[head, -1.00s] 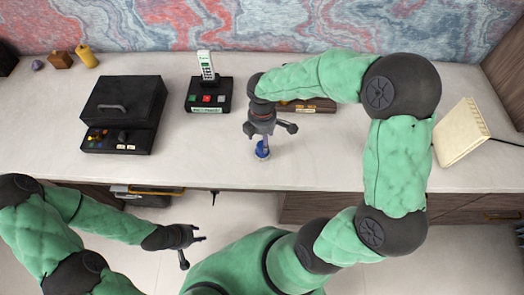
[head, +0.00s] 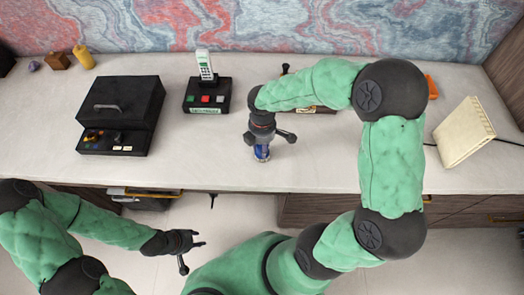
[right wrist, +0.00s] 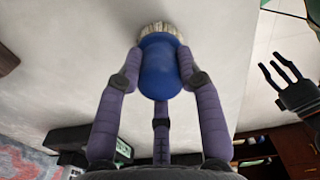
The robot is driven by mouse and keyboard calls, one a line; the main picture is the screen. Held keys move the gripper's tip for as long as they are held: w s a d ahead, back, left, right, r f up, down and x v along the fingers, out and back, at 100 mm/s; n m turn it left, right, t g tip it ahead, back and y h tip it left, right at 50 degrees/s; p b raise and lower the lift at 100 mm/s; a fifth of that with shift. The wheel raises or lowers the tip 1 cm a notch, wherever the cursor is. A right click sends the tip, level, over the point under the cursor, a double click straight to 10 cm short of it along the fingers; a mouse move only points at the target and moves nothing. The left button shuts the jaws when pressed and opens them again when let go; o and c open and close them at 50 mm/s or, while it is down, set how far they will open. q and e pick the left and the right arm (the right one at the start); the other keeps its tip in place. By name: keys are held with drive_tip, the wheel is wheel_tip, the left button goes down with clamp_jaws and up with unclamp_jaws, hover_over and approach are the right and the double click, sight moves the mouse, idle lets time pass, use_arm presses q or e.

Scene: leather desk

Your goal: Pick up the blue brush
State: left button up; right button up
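The blue brush (head: 262,153) stands upright near the front edge of the desk (head: 330,170). It has a rounded blue handle and pale bristles. In the right wrist view the blue brush (right wrist: 160,66) sits between the fingers of my right gripper (right wrist: 160,72), with its bristles against the desk. Two fingertips press on the sides of the handle, and a third finger is behind it. In the head view my right gripper (head: 266,146) is directly over the brush and partly hides it. My left gripper (head: 191,250) is open and empty, in front of the desk.
A black case (head: 122,105) stands at the left. A button box (head: 207,98) with a white handset (head: 205,65) is at the back. A cream notebook (head: 464,133) stands at the right. My right forearm partly hides a brown box. The desk around the brush is clear.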

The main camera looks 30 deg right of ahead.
clamp_jaws()
drive_tip(key=shift+r, duration=0.45)
drive_tip(key=r, duration=0.1)
drive_tip(key=r+p, duration=0.1)
drive_tip(key=r, duration=0.1)
drive_tip(key=shift+s+a+r+p, duration=0.15)
drive_tip(key=shift+s+a+p, duration=0.1)
drive_tip(key=shift+p, duration=0.15)
drive_tip(key=s+a+r+p, duration=0.5)
drive_tip(key=s+a+r, duration=0.3)
drive_tip(key=s+a, duration=0.1)
drive_tip(key=shift+s+r, duration=0.4)
drive_tip(key=shift+o, duration=1.6)
unclamp_jaws()
drive_tip(key=shift+c, duration=0.9)
